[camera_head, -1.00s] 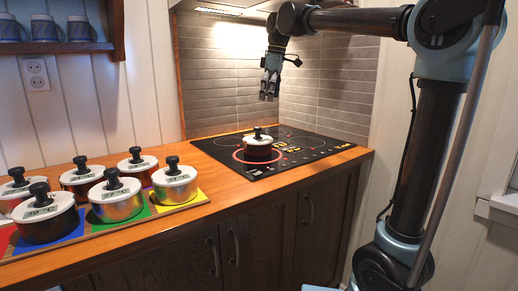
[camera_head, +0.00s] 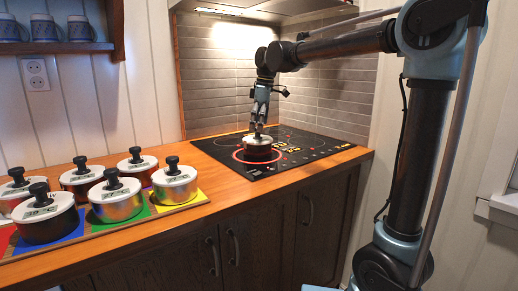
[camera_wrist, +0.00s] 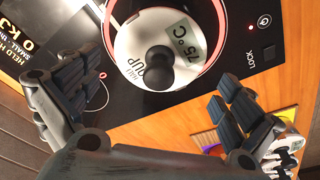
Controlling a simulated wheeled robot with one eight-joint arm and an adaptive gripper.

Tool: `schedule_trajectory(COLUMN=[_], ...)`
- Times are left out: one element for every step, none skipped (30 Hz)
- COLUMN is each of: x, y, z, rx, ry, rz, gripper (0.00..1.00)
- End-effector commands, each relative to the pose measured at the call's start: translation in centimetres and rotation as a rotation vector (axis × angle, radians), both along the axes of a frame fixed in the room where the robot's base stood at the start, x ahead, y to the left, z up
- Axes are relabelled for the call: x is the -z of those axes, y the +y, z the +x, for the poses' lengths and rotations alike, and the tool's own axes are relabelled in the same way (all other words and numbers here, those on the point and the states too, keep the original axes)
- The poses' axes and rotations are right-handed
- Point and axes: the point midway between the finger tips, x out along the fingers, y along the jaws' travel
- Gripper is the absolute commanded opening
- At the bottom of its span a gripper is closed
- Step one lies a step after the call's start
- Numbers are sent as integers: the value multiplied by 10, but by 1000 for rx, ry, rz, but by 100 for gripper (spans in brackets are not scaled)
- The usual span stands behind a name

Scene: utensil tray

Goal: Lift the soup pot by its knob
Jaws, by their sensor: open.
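The soup pot (camera_head: 257,153) stands upright on the black cooktop, on a red-ringed burner. In the wrist view its white lid (camera_wrist: 137,36) reads "SOUP" and "75°C", with the black knob (camera_wrist: 158,62) at the centre. My gripper (camera_head: 258,128) points down just over the pot in the head view, hiding part of the knob. In the wrist view my gripper (camera_wrist: 150,86) is open, its fingers wide apart to the left and right, with the knob ahead between them. I see no finger touching the knob.
Several lidded pots stand on a colour-patched board (camera_head: 140,221) on the wooden counter at left. The tiled wall (camera_head: 220,85) stands behind the cooktop (camera_head: 312,147). Touch controls show beside the pot. The counter between board and cooktop is clear.

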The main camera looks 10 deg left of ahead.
Motion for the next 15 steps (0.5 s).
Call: schedule_trajectory(x=[3, 4, 5, 7, 9, 14, 18, 22, 27, 32, 36, 41, 44, 47, 50], y=[0, 1, 1, 1, 2, 3, 3, 4, 6, 6, 7, 8, 9, 9, 10], z=[0, 0, 0, 0, 0, 0, 0, 1, 1, 1, 1, 1, 1, 1, 1], rx=[0, 0, 0, 0, 0, 0, 0, -1, -1, -1, -1, -1, -1, -1, -1], ry=[0, 0, 0, 0, 0, 0, 0, 0, 0, 0, 0, 0, 0, 0, 0], rz=[0, 0, 0, 0, 0, 0, 0, 0, 0, 0, 0, 0, 0, 0, 0], gripper=[100, 100, 100, 100, 100, 100, 100, 100, 100, 100, 100, 100, 100, 100, 100])
